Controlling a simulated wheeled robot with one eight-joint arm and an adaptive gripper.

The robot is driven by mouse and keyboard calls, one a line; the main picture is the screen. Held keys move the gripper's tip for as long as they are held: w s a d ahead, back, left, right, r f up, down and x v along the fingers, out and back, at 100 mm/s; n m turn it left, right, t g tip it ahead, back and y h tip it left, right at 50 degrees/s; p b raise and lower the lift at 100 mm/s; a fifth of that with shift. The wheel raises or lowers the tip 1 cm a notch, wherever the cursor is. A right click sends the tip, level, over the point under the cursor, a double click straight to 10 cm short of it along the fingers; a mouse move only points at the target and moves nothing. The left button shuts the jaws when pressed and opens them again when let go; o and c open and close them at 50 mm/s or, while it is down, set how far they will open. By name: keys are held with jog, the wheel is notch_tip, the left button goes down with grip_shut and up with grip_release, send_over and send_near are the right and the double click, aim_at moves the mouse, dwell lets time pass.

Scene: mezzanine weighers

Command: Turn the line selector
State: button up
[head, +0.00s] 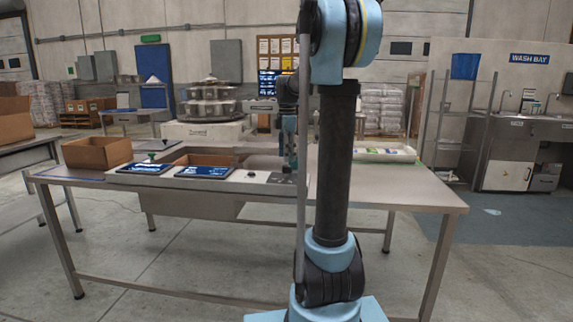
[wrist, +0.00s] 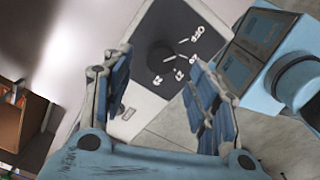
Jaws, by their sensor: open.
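The line selector (wrist: 162,54) looks like a dark round knob on a dark panel (wrist: 186,30) with white marks around it. In the wrist view it lies ahead of the fingertips, roughly between them. My gripper (wrist: 159,70) is open and empty, one finger on each side of the panel's lower part. I cannot tell how far the fingertips are from the knob. In the head view my gripper (head: 290,164) points down just above the front edge of the worktable, over the dark panel (head: 281,178). The knob is not clear in the head view.
On the worktable (head: 420,185) are a cardboard box (head: 97,153), two dark blue screens (head: 145,168) and (head: 205,172), and a small black knob (head: 250,174). The table's right front is bare.

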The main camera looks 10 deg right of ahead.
aim_at(287, 166)
notch_tip(287, 166, up, 7)
dwell(0.3)
jog(key=s+f+m, duration=0.6)
jog(key=s+f, duration=0.2)
jog(key=s, duration=0.3)
jog(key=s+f+m+t, duration=0.1)
jog(key=s+f+m, duration=0.5)
jog(key=s+f, duration=0.3)
jog(key=s+f+m+t, duration=0.1)
jog(key=s+f+m, duration=0.5)
jog(key=s, duration=0.9)
notch_tip(287, 166, down, 3)
jog(key=shift+f+m, duration=0.1)
jog(key=shift+m, duration=0.3)
